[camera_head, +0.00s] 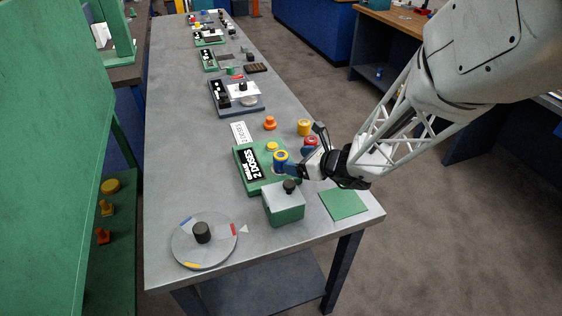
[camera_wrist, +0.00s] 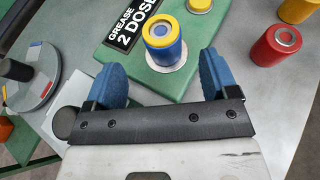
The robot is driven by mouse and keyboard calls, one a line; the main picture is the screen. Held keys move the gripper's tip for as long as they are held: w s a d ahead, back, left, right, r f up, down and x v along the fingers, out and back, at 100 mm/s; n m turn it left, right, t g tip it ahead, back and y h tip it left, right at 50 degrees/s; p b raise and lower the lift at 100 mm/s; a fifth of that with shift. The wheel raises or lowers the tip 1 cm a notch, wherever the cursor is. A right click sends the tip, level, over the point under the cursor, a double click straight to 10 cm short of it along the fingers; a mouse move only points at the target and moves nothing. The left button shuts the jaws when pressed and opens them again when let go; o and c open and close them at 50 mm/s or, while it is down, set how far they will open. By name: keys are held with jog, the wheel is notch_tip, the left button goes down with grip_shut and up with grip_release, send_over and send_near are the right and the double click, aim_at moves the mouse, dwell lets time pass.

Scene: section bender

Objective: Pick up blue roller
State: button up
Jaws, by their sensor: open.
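The blue roller (camera_wrist: 162,50) has a yellow rim around its top and stands upright on a pale disc on the green "GREASE 2 DOSES" board (camera_wrist: 155,82). In the head view the blue roller (camera_head: 280,159) shows on the green board (camera_head: 250,174), close to my gripper (camera_head: 298,167). In the wrist view my gripper (camera_wrist: 163,80) is open, its two blue fingers apart and empty. The roller lies just beyond the fingertips, roughly centred between them. I cannot tell the exact gap to it.
A red roller (camera_wrist: 277,46) and a yellow roller (camera_head: 304,127) stand to the right of the board. An orange knobbed piece (camera_head: 270,123) stands behind it. In front are a green-and-white box (camera_head: 285,206) with a black knob, a green square (camera_head: 344,205) and a round dial (camera_head: 204,252).

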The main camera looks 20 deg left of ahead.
aim_at(285, 158)
jog(key=shift+x, duration=1.05)
jog(key=shift+a+f, duration=0.1)
jog(key=shift+a, duration=0.05)
jog(key=shift+x, duration=2.45)
jog(key=shift+w, duration=0.15)
jog(key=shift+c, duration=0.5)
jog(key=c, duration=1.2)
jog(key=shift+r, duration=5.1)
